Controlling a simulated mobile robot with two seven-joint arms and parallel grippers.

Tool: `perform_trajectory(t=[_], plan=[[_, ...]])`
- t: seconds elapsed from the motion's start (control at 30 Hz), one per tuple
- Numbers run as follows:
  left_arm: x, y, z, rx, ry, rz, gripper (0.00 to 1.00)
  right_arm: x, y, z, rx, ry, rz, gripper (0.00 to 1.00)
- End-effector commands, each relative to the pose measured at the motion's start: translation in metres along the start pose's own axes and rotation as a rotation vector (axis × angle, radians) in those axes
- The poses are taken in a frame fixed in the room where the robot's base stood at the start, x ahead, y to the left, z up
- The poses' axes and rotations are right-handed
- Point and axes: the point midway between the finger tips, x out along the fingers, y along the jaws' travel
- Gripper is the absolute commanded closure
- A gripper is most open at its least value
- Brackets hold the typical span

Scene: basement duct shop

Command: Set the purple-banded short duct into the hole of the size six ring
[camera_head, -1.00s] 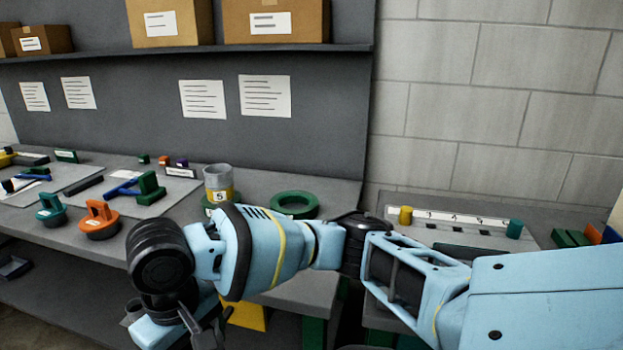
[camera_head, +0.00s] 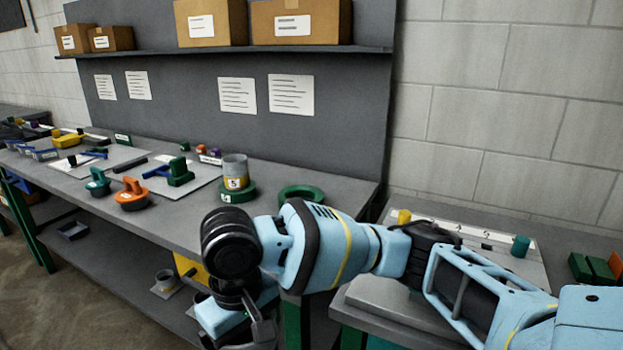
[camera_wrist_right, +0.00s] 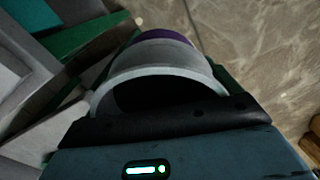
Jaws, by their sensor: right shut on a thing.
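My right gripper (camera_head: 252,335) hangs low at the bottom of the head view, in front of the bench edge. In the right wrist view it is shut on the purple-banded short duct (camera_wrist_right: 160,58), a grey tube with a purple band (camera_wrist_right: 165,36) at its far side. My left gripper is not in view.
An orange-handled tool (camera_head: 132,192) and a teal-handled one (camera_head: 97,182) stand along the bench front. A second table at the right carries a marked strip (camera_head: 470,235) and a teal cylinder (camera_head: 520,246).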

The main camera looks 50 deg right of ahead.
Motion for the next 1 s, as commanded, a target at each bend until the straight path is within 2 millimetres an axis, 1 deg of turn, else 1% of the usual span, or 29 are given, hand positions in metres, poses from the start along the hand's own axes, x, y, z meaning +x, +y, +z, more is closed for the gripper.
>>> perform_trajectory(t=[0.07,0.17,0.27,0.37,0.4,0.47,0.5,0.6,0.67,0.73,0.77,0.87,1.0], plan=[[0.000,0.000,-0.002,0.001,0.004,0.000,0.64,-0.002,0.000,0.000,0.000,0.003,-0.001,0.41],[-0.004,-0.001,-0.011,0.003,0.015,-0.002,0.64,-0.013,0.000,-0.001,0.000,0.020,-0.001,0.41],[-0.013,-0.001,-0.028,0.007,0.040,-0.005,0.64,-0.040,0.000,-0.002,0.000,0.063,0.000,0.41],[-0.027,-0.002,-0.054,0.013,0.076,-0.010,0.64,-0.083,0.000,-0.004,0.000,0.125,0.000,0.41],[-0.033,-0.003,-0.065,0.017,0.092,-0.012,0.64,-0.103,0.000,-0.004,0.000,0.154,0.000,0.41],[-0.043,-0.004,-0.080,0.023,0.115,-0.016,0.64,-0.135,0.000,-0.004,0.000,0.200,0.000,0.41],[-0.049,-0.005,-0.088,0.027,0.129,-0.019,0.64,-0.156,0.000,-0.004,0.000,0.228,0.000,0.41],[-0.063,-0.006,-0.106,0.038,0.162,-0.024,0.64,-0.202,0.000,-0.001,0.001,0.284,0.000,0.41],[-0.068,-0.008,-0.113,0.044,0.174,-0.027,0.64,-0.221,0.000,0.001,0.001,0.304,-0.001,0.41],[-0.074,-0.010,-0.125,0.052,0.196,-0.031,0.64,-0.245,0.000,0.004,0.000,0.331,-0.001,0.41],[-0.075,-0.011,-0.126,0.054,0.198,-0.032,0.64,-0.248,0.000,0.005,0.000,0.332,-0.001,0.41],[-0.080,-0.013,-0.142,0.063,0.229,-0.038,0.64,-0.274,0.000,0.010,0.000,0.358,-0.001,0.41],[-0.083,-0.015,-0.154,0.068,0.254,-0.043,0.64,-0.295,0.000,0.014,0.000,0.376,-0.001,0.41]])
